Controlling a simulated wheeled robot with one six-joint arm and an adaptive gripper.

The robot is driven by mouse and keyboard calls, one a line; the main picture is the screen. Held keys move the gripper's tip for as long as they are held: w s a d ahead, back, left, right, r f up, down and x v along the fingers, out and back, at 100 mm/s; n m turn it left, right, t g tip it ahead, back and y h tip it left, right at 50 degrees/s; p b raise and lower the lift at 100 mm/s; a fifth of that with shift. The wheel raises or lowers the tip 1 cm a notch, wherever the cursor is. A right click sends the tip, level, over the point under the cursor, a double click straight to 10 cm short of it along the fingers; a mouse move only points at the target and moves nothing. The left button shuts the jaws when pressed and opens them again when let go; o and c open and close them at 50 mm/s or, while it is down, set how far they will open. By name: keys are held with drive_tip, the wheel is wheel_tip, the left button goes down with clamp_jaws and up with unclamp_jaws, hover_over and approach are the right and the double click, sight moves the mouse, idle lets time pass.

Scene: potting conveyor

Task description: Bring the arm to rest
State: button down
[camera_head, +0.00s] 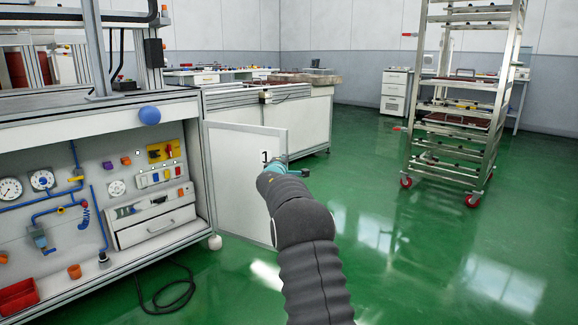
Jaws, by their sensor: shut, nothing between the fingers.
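My arm, in a dark ribbed sleeve, reaches up from the bottom of the head view. My gripper (287,168) is at its far end, small and partly hidden behind the teal wrist part. It looks shut and empty. It is in front of the open white cabinet door (236,172), near the door's right edge. I cannot tell whether it touches the door.
A workbench with gauges and blue pipes (160,250) stands at the left. A wheeled metal rack (455,110) stands at the right. A black cable (172,290) lies on the floor. The green floor (420,260) at right is clear.

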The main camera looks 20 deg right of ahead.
drive_tip(key=s, duration=0.5)
drive_tip(key=shift+a, duration=0.25)
